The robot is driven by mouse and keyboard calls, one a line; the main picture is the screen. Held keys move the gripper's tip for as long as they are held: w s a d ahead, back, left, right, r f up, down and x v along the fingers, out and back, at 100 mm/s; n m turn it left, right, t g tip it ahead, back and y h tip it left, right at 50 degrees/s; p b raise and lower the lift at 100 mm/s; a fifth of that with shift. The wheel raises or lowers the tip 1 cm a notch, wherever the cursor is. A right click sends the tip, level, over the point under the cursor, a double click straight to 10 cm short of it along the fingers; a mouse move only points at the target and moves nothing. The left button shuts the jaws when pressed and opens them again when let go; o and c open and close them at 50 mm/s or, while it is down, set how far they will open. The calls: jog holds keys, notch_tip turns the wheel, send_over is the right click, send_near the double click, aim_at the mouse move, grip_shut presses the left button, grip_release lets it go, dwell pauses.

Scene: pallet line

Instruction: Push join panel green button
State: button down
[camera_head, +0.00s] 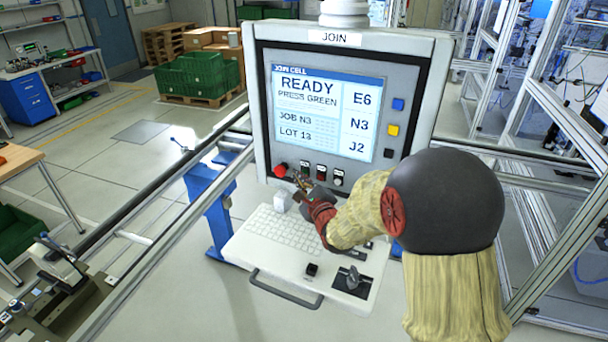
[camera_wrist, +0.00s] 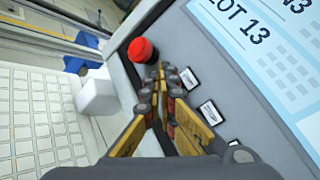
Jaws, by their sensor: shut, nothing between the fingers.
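The JOIN panel (camera_head: 345,58) stands upright in the middle of the head view. Its screen (camera_head: 325,110) reads READY, PRESS GREEN. A red mushroom button (camera_head: 280,170) is at the lower left of the panel face, and it also shows in the wrist view (camera_wrist: 142,51). A row of small labelled controls runs to its right. I cannot make out a green button; my fingers cover part of this row. My gripper (camera_head: 301,180) is shut and empty, close to the panel face beside the red button. In the wrist view its fingertips (camera_wrist: 165,70) point at the panel just below that button.
A keyboard shelf (camera_head: 245,247) with a white block (camera_head: 281,202) and a joystick (camera_head: 352,279) lies below my gripper. Blue (camera_head: 398,104) and yellow (camera_head: 393,130) buttons sit right of the screen. Metal rails (camera_head: 150,255) run at the left.

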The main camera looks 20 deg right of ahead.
jog(key=shift+w+d, duration=0.3)
dwell(0.6)
dwell(0.4)
jog(key=shift+s+a+b, duration=0.55)
jog(key=shift+s, duration=0.1)
jog(key=s+a, duration=0.1)
jog(key=s, duration=0.1)
jog(key=s+a+b, duration=0.1)
jog(key=a, duration=0.1)
jog(key=shift+s+a+b, duration=0.15)
jog(key=shift+s+b, duration=0.15)
jog(key=shift+s, duration=0.05)
jog(key=shift+f, duration=0.1)
dwell(0.5)
